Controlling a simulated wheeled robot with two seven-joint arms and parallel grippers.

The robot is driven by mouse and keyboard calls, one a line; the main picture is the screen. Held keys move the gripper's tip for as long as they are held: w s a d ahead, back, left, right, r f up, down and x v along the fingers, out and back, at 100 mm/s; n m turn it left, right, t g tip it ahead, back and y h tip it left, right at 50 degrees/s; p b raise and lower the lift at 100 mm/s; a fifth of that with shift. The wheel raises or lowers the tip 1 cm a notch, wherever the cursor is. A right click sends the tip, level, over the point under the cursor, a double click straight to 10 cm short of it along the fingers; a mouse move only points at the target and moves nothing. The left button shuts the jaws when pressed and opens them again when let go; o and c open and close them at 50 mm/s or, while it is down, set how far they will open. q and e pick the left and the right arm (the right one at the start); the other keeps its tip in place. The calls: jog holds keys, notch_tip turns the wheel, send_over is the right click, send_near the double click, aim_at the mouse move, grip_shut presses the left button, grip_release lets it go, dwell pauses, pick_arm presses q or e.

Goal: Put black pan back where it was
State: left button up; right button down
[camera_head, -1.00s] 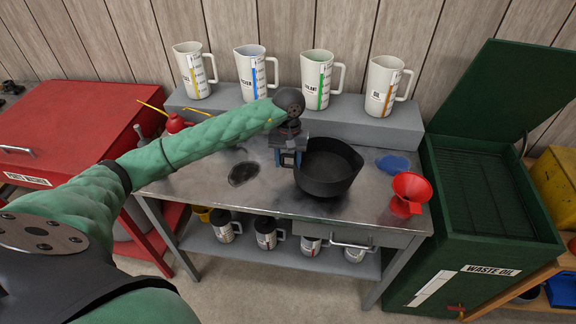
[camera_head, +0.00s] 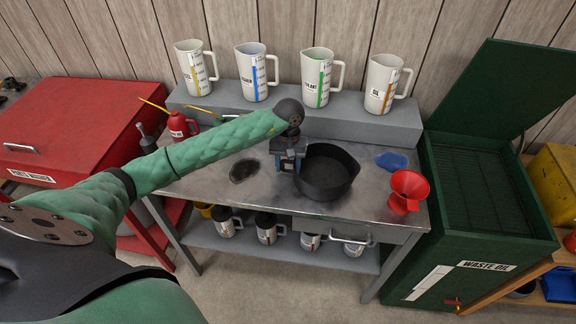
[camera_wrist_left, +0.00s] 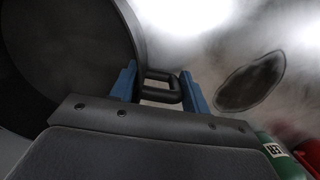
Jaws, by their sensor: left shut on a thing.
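The black pan (camera_head: 326,172) is at the middle of the metal workbench, with its open side up. My left gripper (camera_head: 287,163) is at the pan's left side, shut on the pan's handle. In the left wrist view the blue fingers (camera_wrist_left: 160,88) sit on either side of the black handle loop, and the pan (camera_wrist_left: 70,60) fills the upper left. Whether the pan's bottom touches the bench is hard to tell. A dark round stain (camera_head: 244,170) lies on the bench left of the gripper. My right gripper is not in view.
A red funnel (camera_head: 407,191) and a blue patch (camera_head: 392,161) are right of the pan. Several measuring jugs (camera_head: 318,78) stand on the grey raised shelf (camera_head: 350,112) behind. A red oil can (camera_head: 180,126) is at the left. The green waste oil bin (camera_head: 478,200) stands right of the bench.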

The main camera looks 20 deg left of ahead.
pick_arm(q)
jog(key=o, duration=1.5)
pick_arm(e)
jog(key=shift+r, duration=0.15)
pick_arm(q)
jog(key=shift+r, duration=0.1)
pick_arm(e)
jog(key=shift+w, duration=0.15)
pick_arm(q)
jog(key=shift+r, duration=0.25)
jog(key=shift+w+r+b, duration=0.15)
jog(key=shift+r+b, duration=0.25)
jog(key=shift+r, duration=0.05)
jog(key=shift+w+a+r+b, duration=0.1)
jog(key=shift+w+r+b, duration=0.15)
jog(key=shift+r+b, duration=1.05)
jog(key=shift+w+a+r+b, duration=0.2)
jog(key=shift+r+b, duration=0.15)
jog(key=shift+r, duration=1.85)
jog(key=shift+w+a+r+b, duration=0.1)
jog(key=shift+w+r+b, duration=0.15)
jog(key=shift+r+b, duration=1.05)
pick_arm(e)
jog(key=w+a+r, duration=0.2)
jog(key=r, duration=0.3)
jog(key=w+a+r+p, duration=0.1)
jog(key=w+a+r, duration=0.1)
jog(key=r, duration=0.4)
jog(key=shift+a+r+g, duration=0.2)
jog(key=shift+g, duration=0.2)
